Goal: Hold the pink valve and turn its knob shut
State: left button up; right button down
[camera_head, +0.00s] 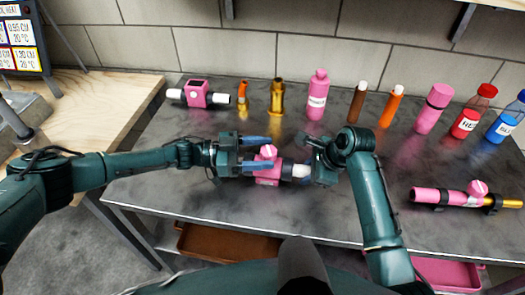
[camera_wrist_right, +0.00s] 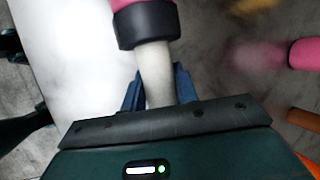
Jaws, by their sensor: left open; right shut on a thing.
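The pink valve (camera_head: 266,178) is at the middle of the table, with a round pink knob (camera_head: 268,152) on top and a white pipe end on its right. My right gripper (camera_head: 304,164) is shut on that white pipe end (camera_wrist_right: 155,75); the right wrist view also shows the valve's black collar (camera_wrist_right: 147,24). My left gripper (camera_head: 260,154) comes from the left and is open, one blue finger behind the knob and one in front of it. I cannot tell whether a finger touches the knob. The valve's left end is hidden by the left gripper.
A second pink valve (camera_head: 440,195) with a brass end lies at right. Along the back stand a pink block with white pipe ends (camera_head: 198,94), brass fittings (camera_head: 277,100), a pink bottle (camera_head: 318,98), filter tubes (camera_head: 391,106) and more bottles (camera_head: 467,122). The front left tabletop is clear.

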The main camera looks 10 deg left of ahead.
pick_arm(q)
jog(key=s+a, duration=0.1)
jog(key=a, duration=1)
jog(key=shift+s+a, duration=0.2)
jog(key=shift+s, duration=0.2)
jog(key=shift+d, duration=0.1)
jog(key=n+t+y, duration=0.7)
jog(key=n+t, duration=0.2)
jog(key=t, duration=0.3)
send_near(274, 147)
jog(key=x, duration=1)
jog(key=shift+f, duration=0.25)
jog(key=shift+c, duration=0.3)
jog(key=c, duration=0.9)
jog(key=shift+r, duration=0.1)
